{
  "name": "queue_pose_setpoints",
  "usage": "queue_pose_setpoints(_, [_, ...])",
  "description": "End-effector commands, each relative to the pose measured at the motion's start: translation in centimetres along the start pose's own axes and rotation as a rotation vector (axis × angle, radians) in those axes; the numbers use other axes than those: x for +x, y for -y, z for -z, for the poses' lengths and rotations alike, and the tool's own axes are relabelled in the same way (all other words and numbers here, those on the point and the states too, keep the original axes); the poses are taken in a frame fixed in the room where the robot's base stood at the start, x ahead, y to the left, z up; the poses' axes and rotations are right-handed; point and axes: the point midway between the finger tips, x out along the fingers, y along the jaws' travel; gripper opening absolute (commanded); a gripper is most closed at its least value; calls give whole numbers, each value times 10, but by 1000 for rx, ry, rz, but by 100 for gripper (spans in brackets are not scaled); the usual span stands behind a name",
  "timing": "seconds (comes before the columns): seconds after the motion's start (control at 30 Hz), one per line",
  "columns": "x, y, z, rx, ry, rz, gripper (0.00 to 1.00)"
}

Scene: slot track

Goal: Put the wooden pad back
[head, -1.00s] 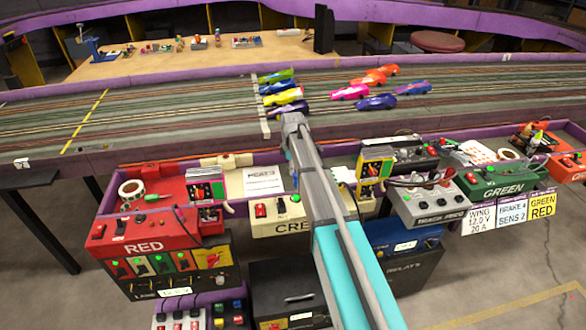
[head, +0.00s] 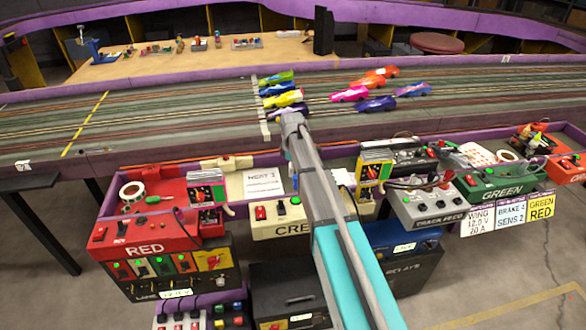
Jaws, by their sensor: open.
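I cannot make out a wooden pad in the head view. My grey and teal arm rises from the bottom of the picture, and its far grey end stands in front of the near edge of the slot track (head: 180,121). My gripper and its fingers do not show; the arm hides what is behind it. Part of the trays and boxes below the track is hidden by the arm too.
Several toy cars stand on the track, such as a purple one (head: 376,104). Below it are a red control box (head: 150,248), a cream tray with a white card (head: 263,183), and a green box (head: 490,188). A wooden bench (head: 150,68) stands behind.

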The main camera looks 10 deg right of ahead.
Motion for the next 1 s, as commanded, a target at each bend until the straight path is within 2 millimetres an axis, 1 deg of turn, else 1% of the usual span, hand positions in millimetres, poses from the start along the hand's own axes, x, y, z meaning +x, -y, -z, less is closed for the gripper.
queue_pose_setpoints(0.03, [-7,0,0,0,0,0,70])
queue_pose_setpoints(1.0, [-86,0,1,-1,0,0,70])
